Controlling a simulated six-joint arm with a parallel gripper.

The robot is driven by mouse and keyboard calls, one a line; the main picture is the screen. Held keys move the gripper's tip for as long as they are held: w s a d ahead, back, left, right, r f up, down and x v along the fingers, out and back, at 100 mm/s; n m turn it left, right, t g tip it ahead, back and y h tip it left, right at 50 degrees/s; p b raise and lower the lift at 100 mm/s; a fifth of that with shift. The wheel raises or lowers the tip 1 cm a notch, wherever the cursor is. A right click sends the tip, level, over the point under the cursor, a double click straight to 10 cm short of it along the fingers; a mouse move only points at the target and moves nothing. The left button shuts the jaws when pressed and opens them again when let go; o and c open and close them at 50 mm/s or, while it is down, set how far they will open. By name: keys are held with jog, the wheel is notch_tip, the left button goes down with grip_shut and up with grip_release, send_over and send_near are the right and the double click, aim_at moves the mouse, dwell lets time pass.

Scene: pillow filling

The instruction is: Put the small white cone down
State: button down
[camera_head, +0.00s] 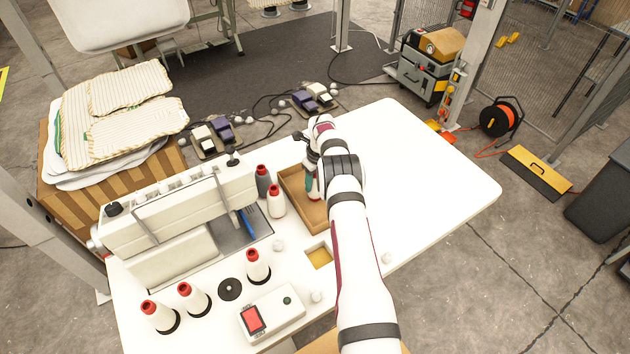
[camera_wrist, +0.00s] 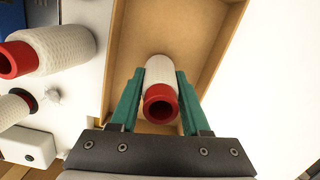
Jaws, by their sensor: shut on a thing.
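My gripper (camera_wrist: 158,95) has green fingers closed on a small white cone (camera_wrist: 159,71) with a red end. In the wrist view the red end points toward the camera. The cone is over the inside of a shallow brown tray (camera_wrist: 222,30); I cannot tell whether it touches the tray floor. In the head view my gripper (camera_head: 311,185) is at the tray (camera_head: 318,225), and my arm hides part of the tray and most of the held cone.
A white cone (camera_head: 277,206) and a grey cone (camera_head: 263,184) stand just left of the tray, beside the sewing machine (camera_head: 180,215). Several red-topped cones (camera_head: 258,268) stand at the table's front left. The white table (camera_head: 430,165) is clear on the right.

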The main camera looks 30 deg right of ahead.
jog(key=shift+f, duration=0.1)
jog(key=shift+c, duration=1.9)
grip_release()
